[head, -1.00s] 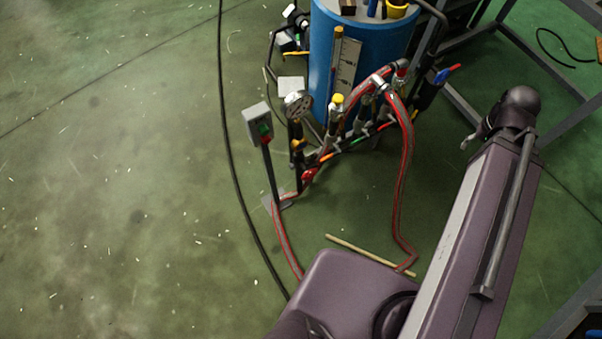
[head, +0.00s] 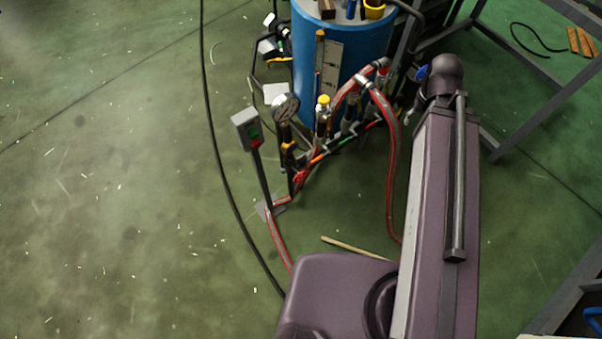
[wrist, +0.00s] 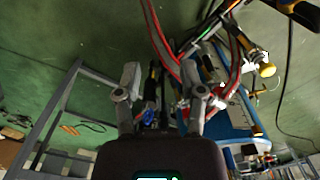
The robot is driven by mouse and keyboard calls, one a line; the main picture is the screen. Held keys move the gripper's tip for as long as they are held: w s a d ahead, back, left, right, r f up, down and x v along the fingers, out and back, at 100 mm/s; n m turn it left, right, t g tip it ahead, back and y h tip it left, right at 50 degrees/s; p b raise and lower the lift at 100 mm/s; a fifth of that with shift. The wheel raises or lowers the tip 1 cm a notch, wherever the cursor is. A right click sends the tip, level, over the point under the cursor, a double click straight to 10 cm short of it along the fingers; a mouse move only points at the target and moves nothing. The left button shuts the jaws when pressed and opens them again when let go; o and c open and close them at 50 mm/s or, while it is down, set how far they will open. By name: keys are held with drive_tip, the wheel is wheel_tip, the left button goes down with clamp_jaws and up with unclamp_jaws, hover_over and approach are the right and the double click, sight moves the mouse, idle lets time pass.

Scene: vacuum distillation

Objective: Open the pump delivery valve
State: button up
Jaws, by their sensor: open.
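In the wrist view my gripper (wrist: 161,78) is open, its two fingers apart. A dark upright pipe and a small blue handle (wrist: 149,116) show between the fingers; I cannot tell whether anything touches them. In the head view a blue handle (head: 422,73) shows just left of my arm's end, which hides most of what is behind it. Which fitting is the pump delivery valve is not clear. Pipework with a red handle (head: 301,176), a yellow-capped fitting (head: 323,101) and a round gauge (head: 285,107) stands left of my arm.
A blue drum (head: 345,45) stands behind the pipework. Red hoses (head: 393,170) loop beside my arm. A switch box (head: 245,128) stands on a post at left. A grey metal frame (head: 490,75) is at right. The floor at left is mostly clear.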

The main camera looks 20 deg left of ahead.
drive_tip(key=m+b, duration=0.8)
drive_tip(key=b, duration=2.3)
hover_over(301, 173)
wheel_tip(301, 173, down, 31)
drive_tip(key=shift+r, duration=0.15)
wheel_tip(301, 173, down, 14)
drive_tip(key=b, duration=1.3)
drive_tip(key=shift+r, duration=0.1)
